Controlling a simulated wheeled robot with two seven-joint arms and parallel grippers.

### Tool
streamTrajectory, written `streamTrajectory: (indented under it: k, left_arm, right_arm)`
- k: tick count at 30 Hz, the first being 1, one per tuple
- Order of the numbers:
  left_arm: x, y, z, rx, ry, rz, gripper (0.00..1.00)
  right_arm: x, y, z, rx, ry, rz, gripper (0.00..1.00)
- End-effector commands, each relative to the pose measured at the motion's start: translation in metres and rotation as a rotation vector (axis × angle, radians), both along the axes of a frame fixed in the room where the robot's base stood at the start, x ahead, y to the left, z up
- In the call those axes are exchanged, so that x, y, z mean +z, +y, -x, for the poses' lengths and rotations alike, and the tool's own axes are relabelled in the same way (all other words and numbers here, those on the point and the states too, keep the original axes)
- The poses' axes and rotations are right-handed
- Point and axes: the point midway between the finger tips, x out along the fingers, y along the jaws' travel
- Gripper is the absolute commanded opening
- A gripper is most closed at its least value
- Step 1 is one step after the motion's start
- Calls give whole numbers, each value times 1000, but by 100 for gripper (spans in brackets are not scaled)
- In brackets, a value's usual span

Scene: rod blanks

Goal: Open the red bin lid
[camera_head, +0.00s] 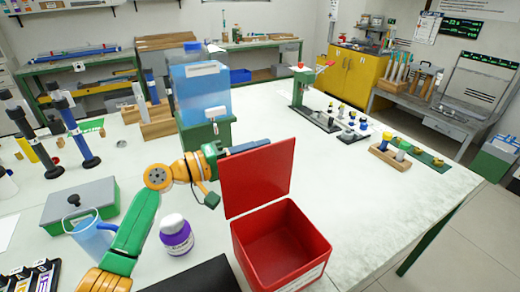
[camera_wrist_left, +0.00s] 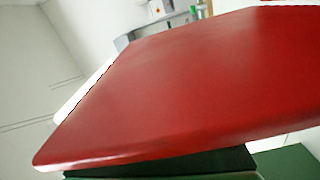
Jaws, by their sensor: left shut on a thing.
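The red bin (camera_head: 280,245) stands on the white table at the front, right of centre. Its inside shows and looks empty. Its red lid (camera_head: 258,178) stands raised, roughly upright, along the bin's far left side. My left gripper (camera_head: 248,146) is at the top edge of the lid, shut on it; the lid hides part of the fingers. In the left wrist view the lid (camera_wrist_left: 180,85) fills most of the picture, with a dark gripper part below it. My right gripper is not in view.
A purple bottle with a white cap (camera_head: 177,235) stands left of the bin. A blue jug (camera_head: 92,238) and a grey-lidded box (camera_head: 80,203) stand farther left. A blue tank (camera_head: 201,90) stands behind my left arm. The table right of the bin is clear.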

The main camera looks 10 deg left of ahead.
Motion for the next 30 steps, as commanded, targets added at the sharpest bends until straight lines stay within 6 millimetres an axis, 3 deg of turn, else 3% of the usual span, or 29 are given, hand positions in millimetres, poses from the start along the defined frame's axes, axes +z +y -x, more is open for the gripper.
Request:
streamTrajectory:
  k: [20, 21, 24, 30]
  left_arm:
    - [-3, 2, -3, 0, 48, 35, 0]
    - [-3, 2, -3, 0, 48, 35, 20]
    - [-3, 2, -3, 0, 48, 33, 45]
    - [-3, 2, -3, 0, 48, 33, 45]
  right_arm:
    - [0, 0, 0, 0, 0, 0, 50]
    - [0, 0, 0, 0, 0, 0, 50]
    - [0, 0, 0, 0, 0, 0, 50]
    - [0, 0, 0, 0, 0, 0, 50]
